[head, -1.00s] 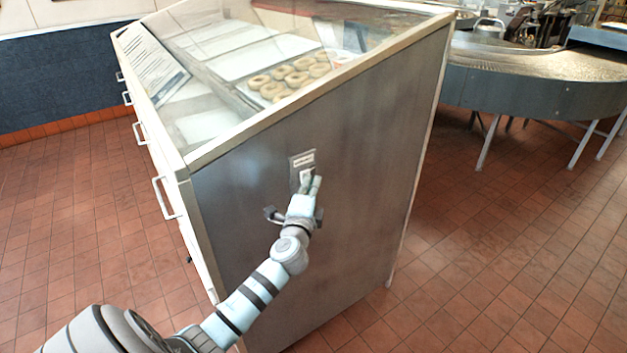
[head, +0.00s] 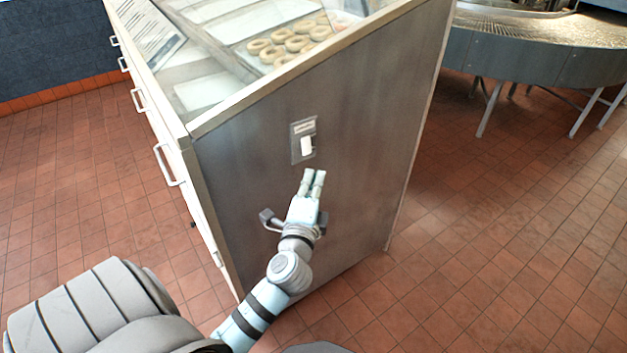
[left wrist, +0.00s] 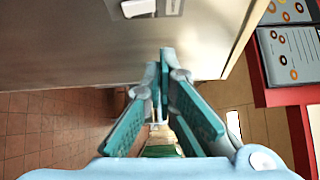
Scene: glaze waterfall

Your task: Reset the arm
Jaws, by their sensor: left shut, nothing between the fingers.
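My left arm comes in from the lower left of the head view. Its left gripper (head: 313,176) is shut and empty, with its fingertips just below a light switch (head: 306,146) on the grey end panel of a display case. The switch is a white rocker on a grey plate with a small label above it. In the left wrist view the gripper (left wrist: 164,52) has its teal fingers together at the tips, and the switch (left wrist: 138,8) shows at the top edge, apart from them. My right gripper is not in view.
The display case (head: 245,180) has a glass top, with several donuts (head: 290,42) inside and white drawer handles (head: 168,165) on its left side. A curved metal conveyor (head: 545,55) stands at the back right. The tiled floor (head: 500,240) on the right is clear.

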